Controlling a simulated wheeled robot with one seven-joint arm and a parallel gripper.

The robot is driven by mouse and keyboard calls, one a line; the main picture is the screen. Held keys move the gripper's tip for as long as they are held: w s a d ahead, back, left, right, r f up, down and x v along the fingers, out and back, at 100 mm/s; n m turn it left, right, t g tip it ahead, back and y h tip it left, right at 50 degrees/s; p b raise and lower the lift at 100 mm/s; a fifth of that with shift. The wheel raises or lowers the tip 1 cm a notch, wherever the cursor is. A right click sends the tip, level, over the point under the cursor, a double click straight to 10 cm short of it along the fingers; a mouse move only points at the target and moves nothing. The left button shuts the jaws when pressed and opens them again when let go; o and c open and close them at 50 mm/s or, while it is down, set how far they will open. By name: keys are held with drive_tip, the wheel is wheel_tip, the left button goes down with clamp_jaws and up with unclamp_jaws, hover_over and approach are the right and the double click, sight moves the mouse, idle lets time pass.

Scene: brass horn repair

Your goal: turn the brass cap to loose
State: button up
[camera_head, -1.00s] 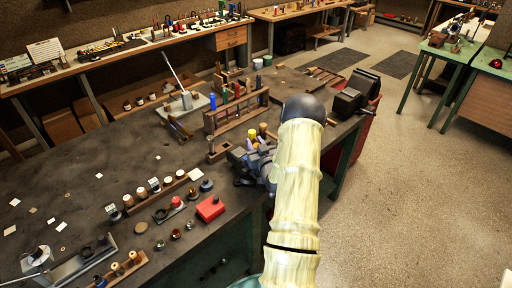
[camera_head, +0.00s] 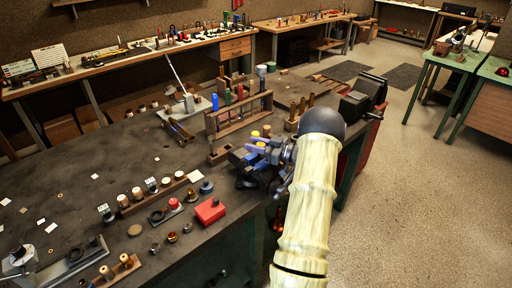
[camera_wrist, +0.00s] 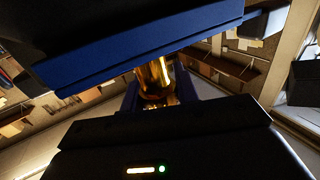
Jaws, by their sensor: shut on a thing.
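My gripper (camera_head: 272,152) is at the blue-and-dark vise (camera_head: 246,168) on the near right edge of the dark workbench. In the wrist view, my gripper (camera_wrist: 155,82) has one broad blue-and-black finger above and a dark part with small lights below. The brass cap (camera_wrist: 154,76) shows as a shiny gold piece between them, and my gripper is shut on it. Its lower end and the contact are partly hidden. In the head view, small yellow spots (camera_head: 255,134) show beside the gripper, but I cannot tell which is the cap.
A wooden rack with coloured tools (camera_head: 240,112) stands behind the vise, with a block of brass rods (camera_head: 300,108) to its right. A red box (camera_head: 210,210) and several small parts lie in front at left. A black vise (camera_head: 362,95) is at the far right corner.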

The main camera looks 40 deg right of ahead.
drive_tip(key=shift+n+g+y, duration=0.4)
drive_tip(key=shift+n+y, duration=0.1)
drive_tip(key=shift+y, duration=0.2)
drive_tip(key=o, duration=1)
drive_tip(key=shift+c, duration=0.2)
drive_tip(key=shift+r, duration=0.15)
wheel_tip(320, 180, up, 10)
drive_tip(key=b, duration=0.2)
